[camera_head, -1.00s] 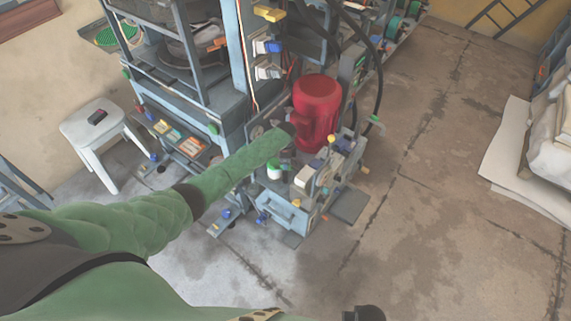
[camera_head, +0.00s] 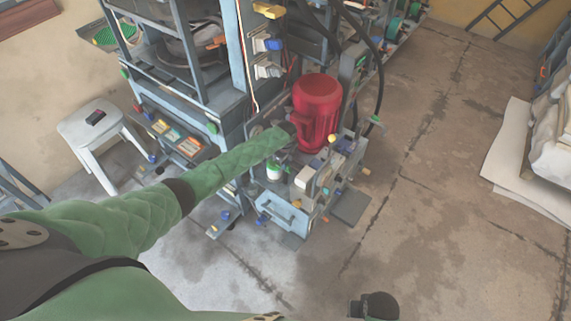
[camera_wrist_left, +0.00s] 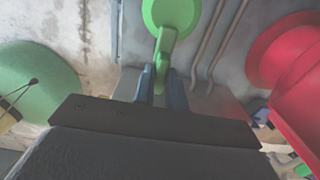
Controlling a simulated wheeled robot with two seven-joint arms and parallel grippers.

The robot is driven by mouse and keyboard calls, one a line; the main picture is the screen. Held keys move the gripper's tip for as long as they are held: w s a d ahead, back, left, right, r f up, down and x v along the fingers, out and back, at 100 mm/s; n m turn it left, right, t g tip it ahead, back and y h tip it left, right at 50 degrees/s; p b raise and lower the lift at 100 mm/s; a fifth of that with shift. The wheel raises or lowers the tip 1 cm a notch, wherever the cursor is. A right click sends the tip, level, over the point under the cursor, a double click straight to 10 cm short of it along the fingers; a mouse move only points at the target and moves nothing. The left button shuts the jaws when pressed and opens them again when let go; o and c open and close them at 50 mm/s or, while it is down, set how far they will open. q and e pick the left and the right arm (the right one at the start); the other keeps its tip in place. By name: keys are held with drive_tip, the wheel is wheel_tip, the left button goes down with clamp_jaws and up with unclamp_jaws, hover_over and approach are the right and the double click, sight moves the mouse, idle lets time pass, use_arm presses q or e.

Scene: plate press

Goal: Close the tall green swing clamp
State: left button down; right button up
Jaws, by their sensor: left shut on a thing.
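In the left wrist view, the green clamp (camera_wrist_left: 165,48) has a round green disc at its top and a stem running down between my fingers. My left gripper (camera_wrist_left: 160,88) is shut on that stem. In the head view, my left gripper (camera_head: 289,130) is at the machine, just left of the red motor; its fingers are too small to make out. The clamp cannot be told apart there. A dark end part of my right arm (camera_head: 374,306) shows at the bottom edge; its fingers cannot be made out.
The red motor (camera_head: 318,100) stands close to the right of my left gripper. The blue-grey machine frame (camera_head: 205,92) rises behind my left arm. A white stool (camera_head: 92,122) stands at the left. The floor (camera_head: 440,190) right of the machine is largely clear.

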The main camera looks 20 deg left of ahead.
idle(0.4)
use_arm(q)
drive_tip(key=c, duration=1.4)
unclamp_jaws()
drive_tip(key=shift+c, duration=0.2)
